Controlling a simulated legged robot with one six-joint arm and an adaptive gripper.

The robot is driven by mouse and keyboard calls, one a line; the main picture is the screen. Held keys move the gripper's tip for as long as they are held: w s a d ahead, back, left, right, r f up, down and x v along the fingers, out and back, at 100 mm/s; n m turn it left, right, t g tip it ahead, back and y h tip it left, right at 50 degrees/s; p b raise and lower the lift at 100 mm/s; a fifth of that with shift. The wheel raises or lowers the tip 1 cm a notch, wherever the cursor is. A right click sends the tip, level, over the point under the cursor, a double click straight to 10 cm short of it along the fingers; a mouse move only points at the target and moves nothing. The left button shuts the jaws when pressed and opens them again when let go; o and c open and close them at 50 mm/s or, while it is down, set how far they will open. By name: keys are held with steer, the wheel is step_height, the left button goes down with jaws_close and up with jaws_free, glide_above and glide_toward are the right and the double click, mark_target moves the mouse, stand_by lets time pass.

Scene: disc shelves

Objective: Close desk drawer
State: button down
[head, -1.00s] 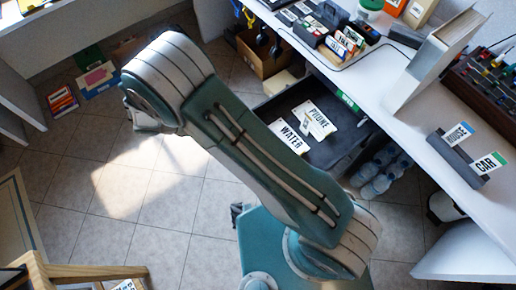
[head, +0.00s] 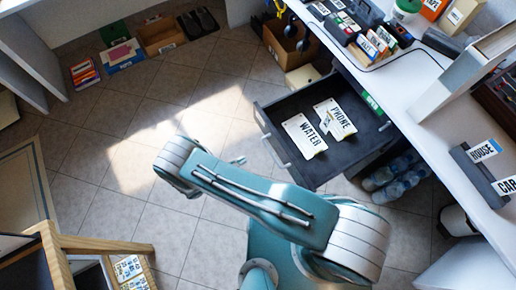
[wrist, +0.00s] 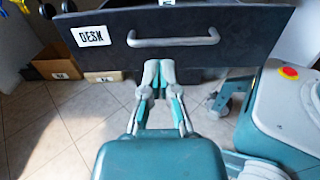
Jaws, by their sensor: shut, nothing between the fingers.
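The dark desk drawer (head: 295,165) stands pulled out from under the white desk in the head view. Inside lie the WATER card (head: 304,136) and the PHONE card (head: 336,119). In the wrist view the drawer's dark front panel (wrist: 240,52) spans the top, with a DESK label (wrist: 91,36) and a grey bar handle (wrist: 173,41). My gripper (wrist: 159,68) is shut and empty, just below the handle in that picture, at the panel's lower edge. Whether it touches the panel I cannot tell. In the head view my arm hides most of the gripper.
The white desk (head: 400,90) carries card holders and boxes along its edge. Water bottles (head: 395,177) stand below it, right of the drawer. A cardboard box (head: 285,45) sits beyond the drawer. Tiled floor (head: 120,130) is clear to the left.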

mark_target(278, 142)
steer(key=x, duration=1.3)
steer(key=shift+w, duration=0.1)
